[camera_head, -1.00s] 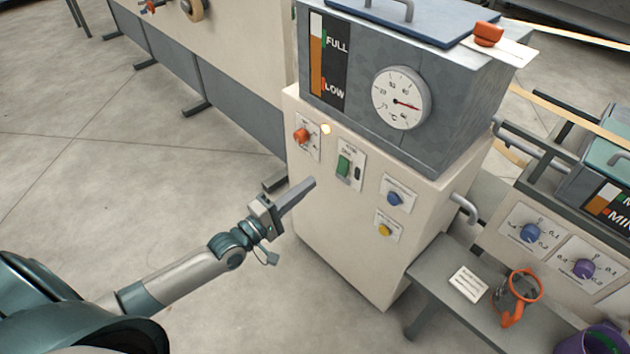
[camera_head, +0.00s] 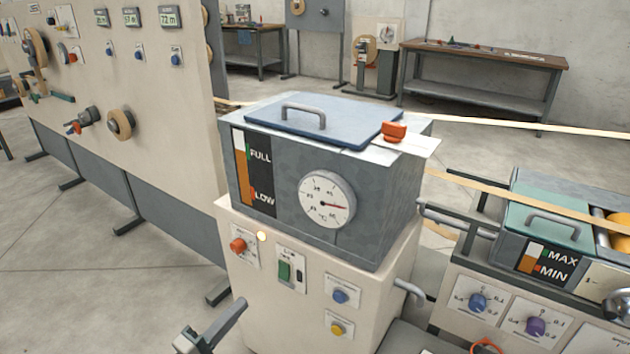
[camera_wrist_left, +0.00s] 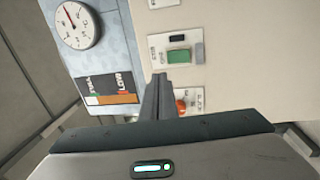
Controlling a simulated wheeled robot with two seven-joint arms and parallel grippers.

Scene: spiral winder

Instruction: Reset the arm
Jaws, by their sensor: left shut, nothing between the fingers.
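My left gripper (camera_head: 222,325) shows at the bottom of the head view, in front of the cream cabinet's lower left side. Its fingers are shut and empty. In the left wrist view the closed fingers (camera_wrist_left: 160,88) point toward the cabinet front, near the green switch (camera_wrist_left: 179,56) and the orange knob (camera_wrist_left: 181,106). The fingers overlap part of the panel there, and I cannot tell contact from the wrist view alone; in the head view they look apart from the controls. My right gripper is not in view.
A grey tank (camera_head: 350,185) with a blue lid (camera_head: 325,119) and dial gauge (camera_head: 326,199) tops the cream cabinet (camera_head: 310,310). A long control panel (camera_head: 150,85) stands left. A green-lidded unit (camera_head: 545,220) stands right. Open floor (camera_head: 70,255) lies at the left.

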